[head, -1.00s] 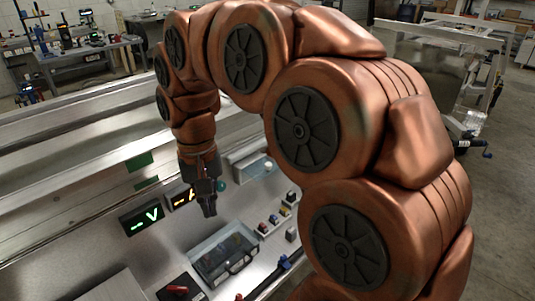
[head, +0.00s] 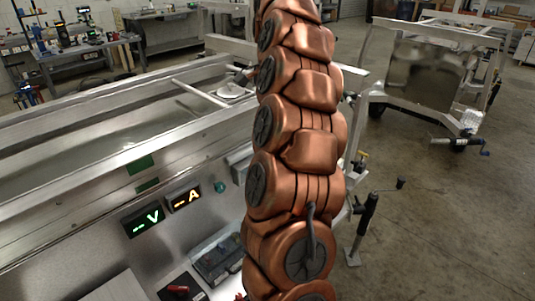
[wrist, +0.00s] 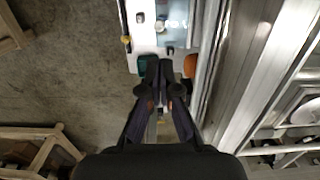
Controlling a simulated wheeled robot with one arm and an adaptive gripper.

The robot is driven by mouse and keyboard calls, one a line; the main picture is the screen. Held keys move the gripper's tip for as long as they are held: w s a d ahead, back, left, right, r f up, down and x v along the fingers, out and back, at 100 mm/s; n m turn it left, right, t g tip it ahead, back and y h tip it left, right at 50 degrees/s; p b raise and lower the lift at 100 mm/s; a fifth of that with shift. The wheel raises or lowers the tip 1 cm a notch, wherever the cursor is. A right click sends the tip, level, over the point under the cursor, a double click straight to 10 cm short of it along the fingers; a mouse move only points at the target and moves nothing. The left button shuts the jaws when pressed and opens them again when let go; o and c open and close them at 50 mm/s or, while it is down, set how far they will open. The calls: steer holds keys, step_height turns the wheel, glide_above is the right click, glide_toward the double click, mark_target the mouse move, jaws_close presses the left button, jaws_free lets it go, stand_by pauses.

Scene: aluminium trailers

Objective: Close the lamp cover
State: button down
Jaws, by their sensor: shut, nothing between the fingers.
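My gripper (wrist: 162,68) shows in the wrist view with its fingers together and nothing between them. Its tips are beside a teal part (wrist: 147,65) on the left and an orange part (wrist: 190,65) on the right; contact cannot be told. Beyond the tips is a pale panel (wrist: 145,38) with a bluish clear-looking piece (wrist: 173,30). In the head view a teal round part (head: 220,187) sits on the panel beside a grey box (head: 240,158), partly hidden by my arm. I cannot make out for certain which piece is the lamp cover. The gripper is hidden or outside the head view.
Long metal trailer rails (wrist: 238,70) run along the right in the wrist view. Lit V and A displays (head: 143,220) and a clear-lidded case (head: 215,255) are on the panel. A crank jack (head: 366,220) stands right of my arm. Open floor (wrist: 70,80) lies left.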

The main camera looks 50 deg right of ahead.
steer(key=shift+a+f+b, duration=0.15)
steer(key=shift+f+b, duration=0.6)
steer(key=shift+f, duration=2.75)
steer(key=shift+a+f+b, duration=0.15)
steer(key=shift+f+b, duration=0.55)
steer(key=shift+f, duration=2.75)
steer(key=shift+s+f+t+b, duration=0.25)
steer(key=shift+f+t+b, duration=0.2)
steer(key=shift+b, duration=1)
step_height(320, 180, down, 10)
steer(key=w+t+b, duration=0.1)
steer(key=t+b, duration=1)
steer(key=b, duration=1.5)
steer(key=shift+f+b, duration=0.25)
steer(key=shift+b, duration=0.15)
steer(key=shift+t, duration=0.25)
